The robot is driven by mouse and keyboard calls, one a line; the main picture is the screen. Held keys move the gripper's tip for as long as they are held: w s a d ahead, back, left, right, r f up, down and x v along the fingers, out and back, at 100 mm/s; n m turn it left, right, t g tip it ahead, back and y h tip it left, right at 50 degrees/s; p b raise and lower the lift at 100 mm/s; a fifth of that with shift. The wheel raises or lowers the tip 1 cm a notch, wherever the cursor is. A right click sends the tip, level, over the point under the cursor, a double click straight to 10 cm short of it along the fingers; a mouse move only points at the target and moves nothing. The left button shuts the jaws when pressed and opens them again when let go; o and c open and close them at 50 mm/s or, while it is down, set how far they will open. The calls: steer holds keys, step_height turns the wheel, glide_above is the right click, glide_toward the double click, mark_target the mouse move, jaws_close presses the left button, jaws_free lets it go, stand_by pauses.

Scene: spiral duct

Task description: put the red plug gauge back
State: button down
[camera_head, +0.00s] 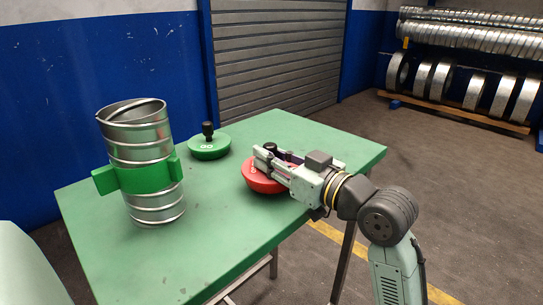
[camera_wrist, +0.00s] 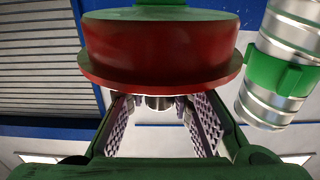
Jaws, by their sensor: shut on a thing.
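The red plug gauge (camera_head: 259,181) is at the right part of the green table in the head view. It is a wide red disc with a dark knob (camera_head: 271,148) on top. My gripper (camera_head: 272,162) reaches in from the right and is shut on this knob. I cannot tell whether the gauge touches the table. In the wrist view, the red gauge (camera_wrist: 160,45) fills the upper middle, with a wider rim. My gripper (camera_wrist: 160,106) has its two ridged fingers on either side of the knob, which is partly hidden.
A green gauge (camera_head: 208,147) with a black knob stands at the table's back. A metal spiral duct (camera_head: 144,147) with a green clamp stands upright at the left. The green table's (camera_head: 205,230) front middle is clear. A rack of metal rings stands beyond, right.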

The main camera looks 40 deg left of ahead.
steer(key=shift+f, duration=0.2)
steer(key=c, duration=1.4)
jaws_free()
steer(key=shift+r+p, duration=0.5)
steer(key=shift+r, duration=0.1)
steer(key=d, duration=0.4)
steer(key=d+b, duration=0.1)
steer(key=d, duration=0.3)
steer(key=s+d+b, duration=0.1)
steer(key=d, duration=0.3)
